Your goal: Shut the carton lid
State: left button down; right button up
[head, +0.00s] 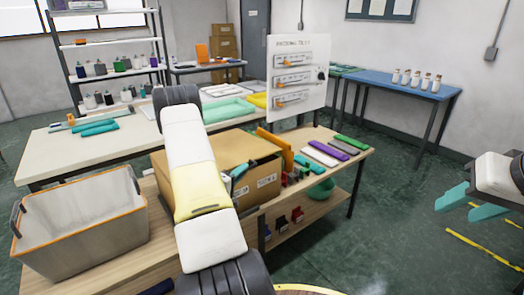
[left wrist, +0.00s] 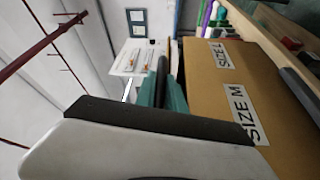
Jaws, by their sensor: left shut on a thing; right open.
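The brown cardboard carton (head: 262,187) stands on the wooden table, partly hidden behind my left arm. Its lid (head: 236,148) looks roughly flat over the top, though my arm covers part of it. The carton's labelled side (left wrist: 232,95) fills the right of the left wrist view, with "SIZE M" and "SIZE L" labels. My right gripper (head: 466,204) is open and empty, over the floor at the far right, away from the carton.
A grey bin (head: 80,228) with an orange rim stands left of the carton. Right of the carton lie coloured flat pieces (head: 328,149) and an upright orange panel (head: 274,146). A white tool board (head: 297,75) stands behind.

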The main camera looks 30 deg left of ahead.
pick_arm(q)
jog(key=shift+s+d+f, duration=0.1)
jog(key=shift+f, duration=2.15)
jog(key=c, duration=1.5)
grip_release()
jog(key=shift+f, duration=0.15)
jog(key=shift+o, duration=0.5)
jog(key=s, duration=0.7)
jog(key=shift+s+a+f, duration=0.15)
jog(key=shift+s+a, duration=0.2)
